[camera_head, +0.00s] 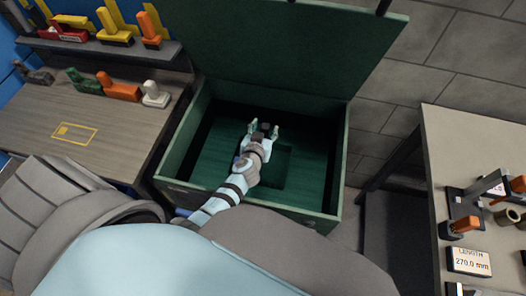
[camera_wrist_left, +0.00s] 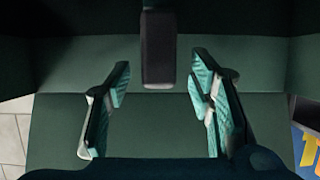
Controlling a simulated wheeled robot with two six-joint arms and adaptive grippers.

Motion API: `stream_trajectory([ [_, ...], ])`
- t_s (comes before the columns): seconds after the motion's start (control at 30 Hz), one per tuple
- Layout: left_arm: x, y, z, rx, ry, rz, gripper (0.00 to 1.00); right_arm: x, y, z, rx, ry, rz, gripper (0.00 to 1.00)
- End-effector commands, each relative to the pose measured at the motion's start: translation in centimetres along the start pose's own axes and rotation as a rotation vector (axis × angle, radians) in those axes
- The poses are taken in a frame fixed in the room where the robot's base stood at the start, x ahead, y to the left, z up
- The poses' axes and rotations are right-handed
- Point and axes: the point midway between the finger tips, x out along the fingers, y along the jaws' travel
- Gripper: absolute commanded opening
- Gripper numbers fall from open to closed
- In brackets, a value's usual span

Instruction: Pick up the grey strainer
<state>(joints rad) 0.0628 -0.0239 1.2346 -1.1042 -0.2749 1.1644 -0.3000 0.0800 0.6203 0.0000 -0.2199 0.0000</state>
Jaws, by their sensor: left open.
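My left gripper (camera_head: 264,132) reaches down into the open green chest (camera_head: 340,165), with its fingers apart. In the left wrist view its two teal-padded fingers (camera_wrist_left: 160,100) stand wide apart. A dark grey block (camera_wrist_left: 158,48) shows between and beyond them at the top, with no finger touching it in that view. A dark piece (camera_head: 265,127) also shows between the fingertips in the head view. I cannot tell for sure whether it is the grey strainer. Another dark grey tool (camera_head: 36,76) lies at the left bench's far end. My right gripper is not in view.
The chest's lid (camera_head: 270,45) stands raised behind the opening. The left bench (camera_head: 70,125) holds green, orange and white tools, with a shelf of coloured tools above. A right-hand table (camera_head: 455,140) carries fixtures and a length display (camera_head: 468,262).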

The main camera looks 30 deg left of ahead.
Motion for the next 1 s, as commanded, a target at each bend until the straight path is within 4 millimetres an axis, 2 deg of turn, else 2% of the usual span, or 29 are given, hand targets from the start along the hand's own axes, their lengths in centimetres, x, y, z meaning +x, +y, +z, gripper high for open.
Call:
stream_trajectory([
  [0.2, 0.39, 0.06, -0.02, -0.002, 0.000, 0.001, 0.48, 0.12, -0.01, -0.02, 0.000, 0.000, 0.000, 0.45],
  [0.27, 0.37, 0.05, -0.03, -0.002, 0.000, 0.001, 0.40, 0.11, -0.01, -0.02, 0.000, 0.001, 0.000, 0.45],
  [0.5, 0.35, 0.04, -0.03, -0.002, 0.000, 0.000, 0.02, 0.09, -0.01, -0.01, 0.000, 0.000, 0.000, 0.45],
  [0.53, 0.35, 0.04, -0.03, -0.002, 0.000, 0.000, 0.00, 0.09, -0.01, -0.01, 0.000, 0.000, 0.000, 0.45],
  [0.87, 0.34, 0.04, -0.10, -0.001, 0.001, 0.000, 0.00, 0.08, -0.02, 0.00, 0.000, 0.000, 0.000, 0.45],
  [1.0, 0.05, 0.03, -0.81, 0.000, 0.002, 0.000, 0.00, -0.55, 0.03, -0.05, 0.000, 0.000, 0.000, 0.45],
])
